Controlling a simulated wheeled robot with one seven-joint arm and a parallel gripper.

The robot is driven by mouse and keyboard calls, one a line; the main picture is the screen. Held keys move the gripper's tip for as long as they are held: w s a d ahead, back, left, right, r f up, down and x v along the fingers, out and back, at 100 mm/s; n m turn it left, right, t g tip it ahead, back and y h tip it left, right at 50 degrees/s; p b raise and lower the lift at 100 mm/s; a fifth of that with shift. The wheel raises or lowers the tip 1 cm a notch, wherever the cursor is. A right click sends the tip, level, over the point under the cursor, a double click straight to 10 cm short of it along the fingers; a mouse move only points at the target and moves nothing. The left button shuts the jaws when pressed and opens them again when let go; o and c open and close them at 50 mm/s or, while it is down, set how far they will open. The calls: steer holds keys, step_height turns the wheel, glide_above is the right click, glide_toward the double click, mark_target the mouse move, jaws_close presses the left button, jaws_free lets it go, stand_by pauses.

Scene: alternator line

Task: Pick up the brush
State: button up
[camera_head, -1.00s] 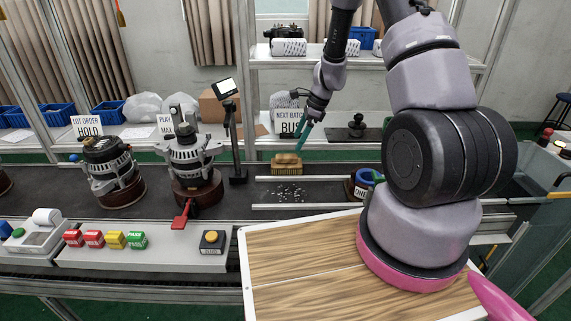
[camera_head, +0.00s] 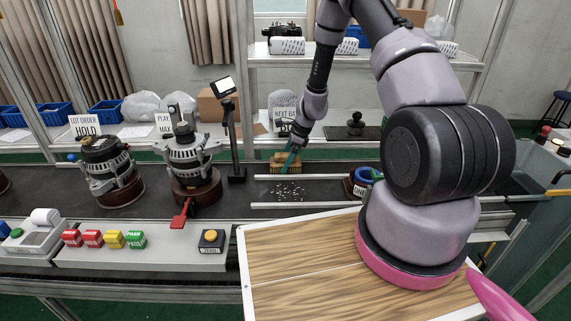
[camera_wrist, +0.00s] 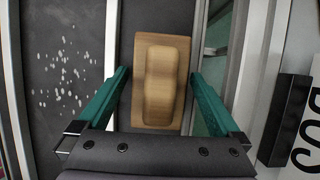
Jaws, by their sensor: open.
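The brush (camera_head: 281,162) has a tan wooden block with a raised grip. It stands on the dark conveyor at the back rail, below the batch sign. My gripper (camera_head: 290,160) is at the brush, pointing down, and partly covers it in the head view. In the wrist view the brush (camera_wrist: 160,82) lies between the two green fingers of my gripper (camera_wrist: 160,85), which are open with a gap on each side. The bristles are hidden from above in the wrist view.
Scattered small bits (camera_head: 287,191) lie on the conveyor in front of the brush. A metal rail (camera_head: 318,177) runs behind them.

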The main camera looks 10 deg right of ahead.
mark_target(286, 154)
steer(key=c, duration=1.5)
step_height(286, 154, up, 10)
